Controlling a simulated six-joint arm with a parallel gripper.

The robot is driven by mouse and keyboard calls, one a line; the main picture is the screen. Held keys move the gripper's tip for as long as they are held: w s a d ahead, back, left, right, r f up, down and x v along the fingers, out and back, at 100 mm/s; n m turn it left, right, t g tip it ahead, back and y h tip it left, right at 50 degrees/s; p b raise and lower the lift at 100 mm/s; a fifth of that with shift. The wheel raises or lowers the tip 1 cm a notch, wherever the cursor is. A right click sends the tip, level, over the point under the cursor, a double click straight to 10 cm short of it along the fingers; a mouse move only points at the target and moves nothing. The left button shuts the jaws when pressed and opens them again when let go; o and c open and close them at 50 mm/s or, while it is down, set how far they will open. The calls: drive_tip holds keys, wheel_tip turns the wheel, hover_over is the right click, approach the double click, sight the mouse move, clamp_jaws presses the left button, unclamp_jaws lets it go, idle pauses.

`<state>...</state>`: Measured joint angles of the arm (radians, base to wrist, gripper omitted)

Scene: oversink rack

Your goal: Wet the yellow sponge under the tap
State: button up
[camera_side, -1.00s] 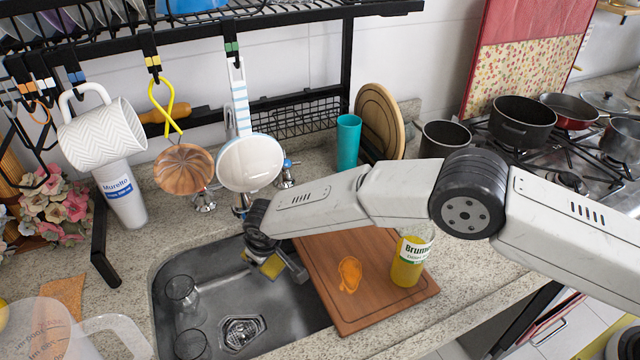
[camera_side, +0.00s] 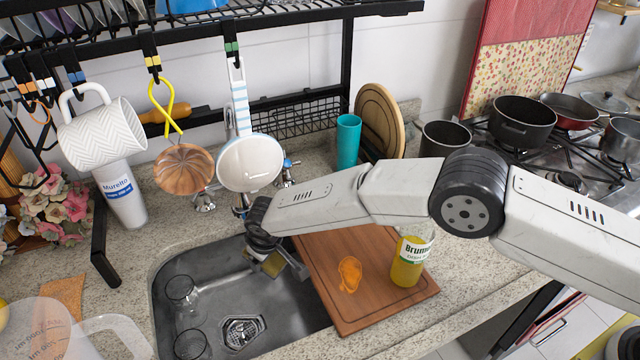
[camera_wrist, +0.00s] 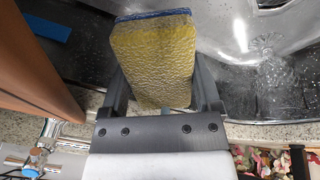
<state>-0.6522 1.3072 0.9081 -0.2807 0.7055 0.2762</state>
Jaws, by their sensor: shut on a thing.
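My gripper (camera_side: 276,264) is shut on the yellow sponge (camera_side: 273,265), over the right part of the sink near the cutting board. In the wrist view the sponge (camera_wrist: 155,58) sits between both fingers of my gripper (camera_wrist: 163,85). It has a blue edge and a glossy, mottled surface. Metal tap parts with a blue-capped handle (camera_side: 288,172) stand behind the sink, partly hidden by the hanging white pan. A tap part with a blue cap (camera_wrist: 36,155) shows at lower left in the wrist view. A pale streak, seemingly water (camera_side: 222,278), crosses the sink.
The sink (camera_side: 275,315) holds clear glasses (camera_side: 190,343) at its left. A wooden cutting board (camera_side: 330,270) with a yellow bottle (camera_side: 409,262) lies right of my gripper. The white pan (camera_side: 250,163) and a copper ladle (camera_side: 184,168) hang above the back edge.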

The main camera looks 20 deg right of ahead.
drive_tip(key=shift+d, duration=0.2)
drive_tip(key=shift+a, duration=0.4)
idle(0.6)
drive_tip(key=shift+s, duration=0.1)
drive_tip(key=s, duration=0.6)
drive_tip(key=shift+s, duration=0.15)
idle(0.9)
drive_tip(key=shift+r, duration=0.15)
idle(0.8)
drive_tip(key=v, duration=1.1)
drive_tip(key=shift+r, duration=0.25)
idle(0.5)
drive_tip(key=shift+d, duration=0.1)
idle(0.4)
